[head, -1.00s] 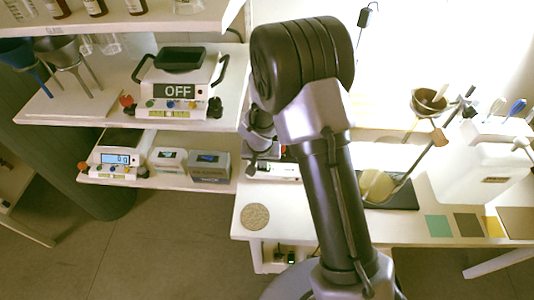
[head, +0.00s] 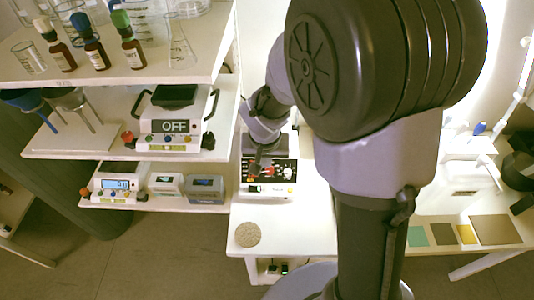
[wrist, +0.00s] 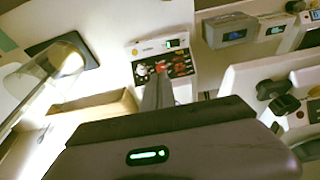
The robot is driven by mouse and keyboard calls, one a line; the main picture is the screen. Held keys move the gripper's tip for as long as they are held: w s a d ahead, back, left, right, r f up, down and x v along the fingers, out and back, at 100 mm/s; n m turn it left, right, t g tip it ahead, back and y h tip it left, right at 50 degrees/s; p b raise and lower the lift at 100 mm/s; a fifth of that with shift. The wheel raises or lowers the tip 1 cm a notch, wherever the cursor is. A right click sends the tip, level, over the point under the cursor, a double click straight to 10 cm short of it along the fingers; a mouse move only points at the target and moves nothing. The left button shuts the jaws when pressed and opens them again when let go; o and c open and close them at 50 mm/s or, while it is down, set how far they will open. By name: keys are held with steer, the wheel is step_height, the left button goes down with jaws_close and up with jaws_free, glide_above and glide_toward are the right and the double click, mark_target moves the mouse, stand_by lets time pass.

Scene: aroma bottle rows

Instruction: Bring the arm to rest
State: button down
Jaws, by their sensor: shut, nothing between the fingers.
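My gripper (head: 257,166) is shut and empty. In the head view it hangs beyond my bent arm, above the white bench and in front of a white device with a dark panel (head: 283,171). In the wrist view the closed fingers (wrist: 158,88) point toward the same device (wrist: 163,60), and no object is between them. My large elbow covers much of the middle right of the head view and hides part of the bench.
Brown dropper bottles (head: 95,48) and glassware stand on the top left shelf. Below are a device reading OFF (head: 172,126) and a scale (head: 115,185). A round cork-coloured mat (head: 248,235) lies at the bench front. Coloured squares (head: 442,234) lie at right.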

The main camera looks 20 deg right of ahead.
steer(key=shift+s+r, duration=0.2)
steer(key=shift+r, duration=0.25)
